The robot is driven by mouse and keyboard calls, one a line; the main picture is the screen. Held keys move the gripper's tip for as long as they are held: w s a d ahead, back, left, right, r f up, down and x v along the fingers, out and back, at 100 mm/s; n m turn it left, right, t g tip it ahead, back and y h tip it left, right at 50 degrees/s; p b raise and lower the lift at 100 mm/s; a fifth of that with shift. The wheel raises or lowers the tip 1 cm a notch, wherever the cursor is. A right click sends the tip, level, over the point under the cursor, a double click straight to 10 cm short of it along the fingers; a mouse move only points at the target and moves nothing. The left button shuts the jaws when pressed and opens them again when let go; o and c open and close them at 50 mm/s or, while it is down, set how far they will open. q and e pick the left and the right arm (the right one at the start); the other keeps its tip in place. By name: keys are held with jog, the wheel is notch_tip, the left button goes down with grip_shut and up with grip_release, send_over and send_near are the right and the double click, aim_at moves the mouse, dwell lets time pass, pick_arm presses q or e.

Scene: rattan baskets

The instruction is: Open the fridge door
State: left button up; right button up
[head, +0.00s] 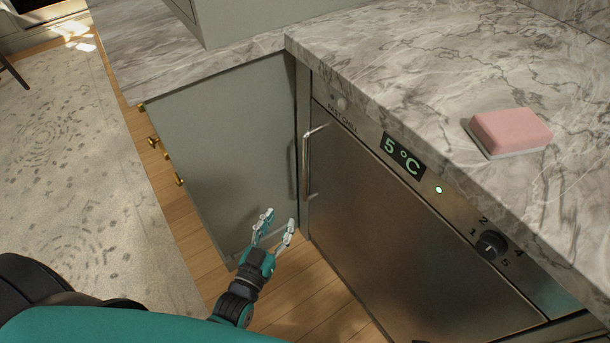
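The fridge door (385,235) is a brushed steel panel under the marble counter, and it looks shut. Its handle (307,162) is a thin upright metal bar at the door's left edge. A control strip above the door carries a green "5°C" display (402,156) and a black knob (490,245). My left gripper (278,226) is open and empty, with its two fingers apart. In the picture it is below and left of the handle, apart from it, in front of the grey-green cabinet side. My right gripper is not in view.
A pink sponge (510,131) lies on the marble counter (440,70). The grey-green cabinet (225,145) stands left of the fridge, with brass knobs (153,142) on its far-left edge. Wooden floor (310,300) is clear before the fridge. A patterned rug (70,160) lies at left.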

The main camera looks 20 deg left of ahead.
aim_at(304, 173)
pick_arm(q)
jog(key=w, duration=0.5)
jog(key=w+b, duration=0.1)
jog(key=w, duration=0.5)
jog(key=w+d+b, duration=0.1)
jog(key=w, duration=0.4)
jog(key=shift+w+d+r, duration=0.1)
jog(key=shift+w+r, duration=0.05)
jog(key=shift+w, duration=0.6)
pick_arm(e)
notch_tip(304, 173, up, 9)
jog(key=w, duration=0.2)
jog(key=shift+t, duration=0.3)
pick_arm(q)
grip_shut()
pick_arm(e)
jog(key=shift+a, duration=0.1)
